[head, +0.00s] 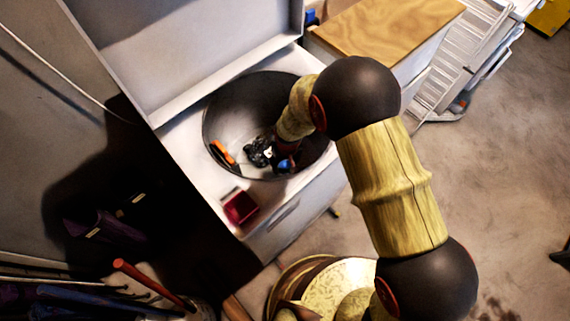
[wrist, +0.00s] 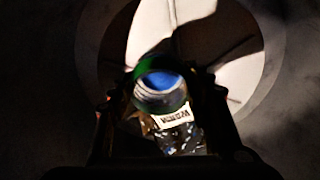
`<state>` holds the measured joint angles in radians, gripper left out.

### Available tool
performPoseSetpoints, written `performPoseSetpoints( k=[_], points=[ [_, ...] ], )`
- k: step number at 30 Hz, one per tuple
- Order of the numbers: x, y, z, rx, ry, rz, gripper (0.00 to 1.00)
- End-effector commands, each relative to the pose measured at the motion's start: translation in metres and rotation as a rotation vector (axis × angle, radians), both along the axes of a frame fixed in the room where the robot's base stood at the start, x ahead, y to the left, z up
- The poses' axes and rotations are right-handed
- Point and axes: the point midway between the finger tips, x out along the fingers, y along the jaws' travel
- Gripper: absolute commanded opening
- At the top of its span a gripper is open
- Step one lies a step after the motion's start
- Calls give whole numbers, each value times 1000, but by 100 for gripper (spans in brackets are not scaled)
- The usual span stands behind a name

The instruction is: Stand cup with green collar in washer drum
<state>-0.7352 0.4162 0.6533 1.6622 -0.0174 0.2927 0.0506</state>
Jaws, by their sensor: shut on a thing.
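The washer (head: 183,133) stands with its lid up, and its round dark drum (head: 228,120) is open at the top. My gripper (wrist: 160,100) reaches down into the drum and is shut on the cup with the green collar (wrist: 160,84). In the wrist view the cup shows its round end, with a green rim and a blue inside, between the dark fingers. In the head view a small blue patch (head: 285,165) shows beside the dark gripper parts; I cannot tell if it is the cup. Whether the cup touches the drum floor is hidden.
An orange-handled thing (head: 222,152) lies in the drum at the left. A white-labelled thing (wrist: 173,117) shows just below the cup in the wrist view. A small red box (head: 240,208) sits on the washer's front corner. A wood-topped cabinet (head: 390,35) stands behind.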

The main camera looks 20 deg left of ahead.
Motion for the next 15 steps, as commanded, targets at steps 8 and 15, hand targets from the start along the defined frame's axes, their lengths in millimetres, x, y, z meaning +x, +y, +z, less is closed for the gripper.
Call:
performPoseSetpoints(
  k=[8, 15],
  points=[
    [1, 1, -1, 2, -2, 0, 28],
    [1, 1, -8, 2, -2, 0, 28]
  ],
)
